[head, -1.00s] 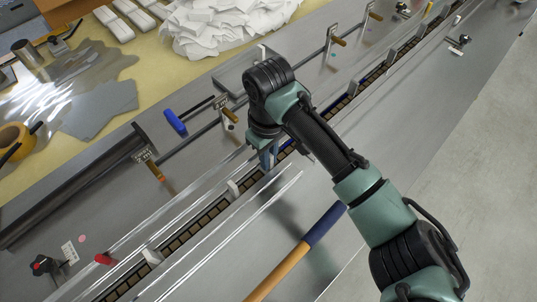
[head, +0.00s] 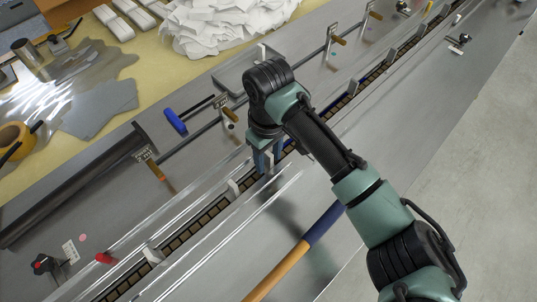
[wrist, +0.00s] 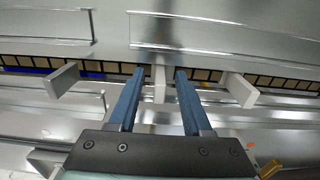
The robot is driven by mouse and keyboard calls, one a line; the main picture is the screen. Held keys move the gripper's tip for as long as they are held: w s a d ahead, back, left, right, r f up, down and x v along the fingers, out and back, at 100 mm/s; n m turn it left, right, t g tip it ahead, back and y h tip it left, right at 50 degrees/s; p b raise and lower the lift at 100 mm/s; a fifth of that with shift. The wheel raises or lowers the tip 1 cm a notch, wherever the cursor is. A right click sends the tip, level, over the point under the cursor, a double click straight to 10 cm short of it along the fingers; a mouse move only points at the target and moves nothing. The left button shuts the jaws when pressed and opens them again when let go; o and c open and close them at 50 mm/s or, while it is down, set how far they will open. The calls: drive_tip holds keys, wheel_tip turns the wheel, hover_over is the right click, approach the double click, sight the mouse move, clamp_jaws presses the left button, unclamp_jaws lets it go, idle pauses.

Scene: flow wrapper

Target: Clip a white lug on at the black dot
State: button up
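My gripper (head: 267,164) is over the chain (head: 196,222) in the head view, fingers pointing down. In the wrist view its two blue fingers (wrist: 159,76) are apart. A white lug (wrist: 160,84) stands upright on the chain between the fingertips, with a gap on each side. Other light lugs stand along the chain, one to the left (wrist: 62,79) and one to the right (wrist: 238,90) in the wrist view. The head view shows a lug (head: 233,188) and another (head: 152,256) nearer the lower left. I cannot make out a black dot.
Clear rails (head: 200,251) run along the chain. A shallow metal tray (head: 228,82) lies behind my gripper. A blue-handled tool (head: 174,121) and brown-handled clamps (head: 153,170) are on the far side. A blue and orange handle (head: 285,265) lies in front.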

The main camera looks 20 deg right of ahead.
drive_tip(key=shift+r, duration=0.15)
wheel_tip(320, 180, up, 13)
drive_tip(key=p, duration=0.1)
drive_tip(key=shift+p, duration=0.3)
idle(0.5)
